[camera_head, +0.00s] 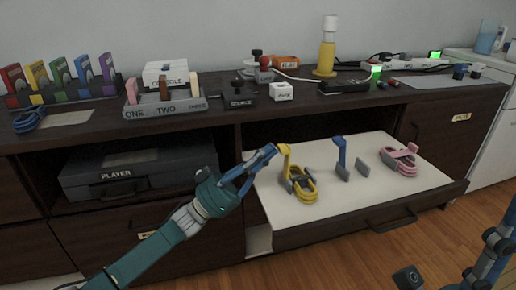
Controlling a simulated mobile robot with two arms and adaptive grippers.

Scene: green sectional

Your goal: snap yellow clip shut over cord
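The yellow clip (285,151) stands on the pulled-out white drawer board, its yellow arm raised upright above a grey base. A coiled yellow cord (305,190) lies at that base, beneath the raised arm. My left gripper (270,152) reaches in from the left. Its blue fingers come together just left of the top of the yellow arm. They look shut and empty; I cannot tell if they touch the clip. Blue parts of my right arm (490,258) show at the lower right edge, but its finger state is unclear.
The cabinet top behind is crowded. A PLAYER box (125,180) sits in the left bay. The board's front right is clear.

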